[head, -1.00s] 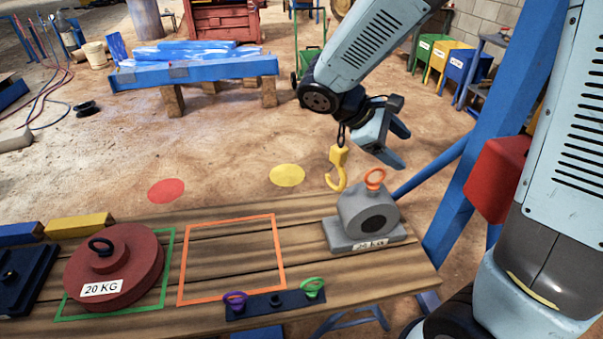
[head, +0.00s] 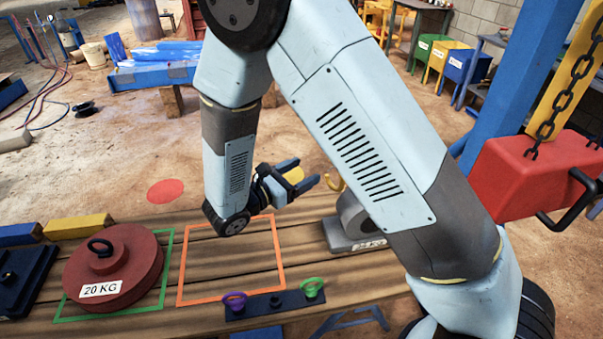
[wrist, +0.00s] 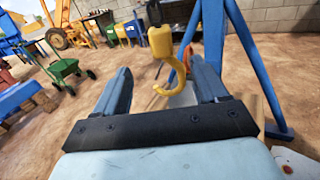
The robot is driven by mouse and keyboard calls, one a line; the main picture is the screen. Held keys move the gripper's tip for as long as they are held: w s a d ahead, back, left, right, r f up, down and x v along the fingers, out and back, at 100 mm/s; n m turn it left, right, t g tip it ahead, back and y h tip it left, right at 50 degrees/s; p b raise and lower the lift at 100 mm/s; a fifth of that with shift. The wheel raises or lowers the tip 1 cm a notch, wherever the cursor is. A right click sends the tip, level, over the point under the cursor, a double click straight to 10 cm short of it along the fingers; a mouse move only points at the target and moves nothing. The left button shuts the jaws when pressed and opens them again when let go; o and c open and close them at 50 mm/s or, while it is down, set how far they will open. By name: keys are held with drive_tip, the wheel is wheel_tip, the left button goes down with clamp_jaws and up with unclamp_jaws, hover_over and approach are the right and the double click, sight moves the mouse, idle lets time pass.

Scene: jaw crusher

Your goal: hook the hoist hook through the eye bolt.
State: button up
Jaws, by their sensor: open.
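The yellow hoist hook (wrist: 161,42) hangs in the wrist view, its curved lower part lying between my finger lines and in front of them. In the head view only a bit of the hook (head: 337,183) shows beside my arm. I cannot tell whether the hook touches the eye.
On the wooden table (head: 205,212) are a red 20 KG weight (head: 115,262) at left, an empty orange outline, and a dark strip with a purple ring (head: 235,301) and a green ring (head: 312,287). A blue post (head: 512,75) and red hoist body (head: 530,175) stand right.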

drive_tip(key=x, duration=1.3)
drive_tip(key=shift+w+d, duration=0.25)
drive_tip(key=shift+w, duration=0.05)
clamp_jaws()
idle(0.3)
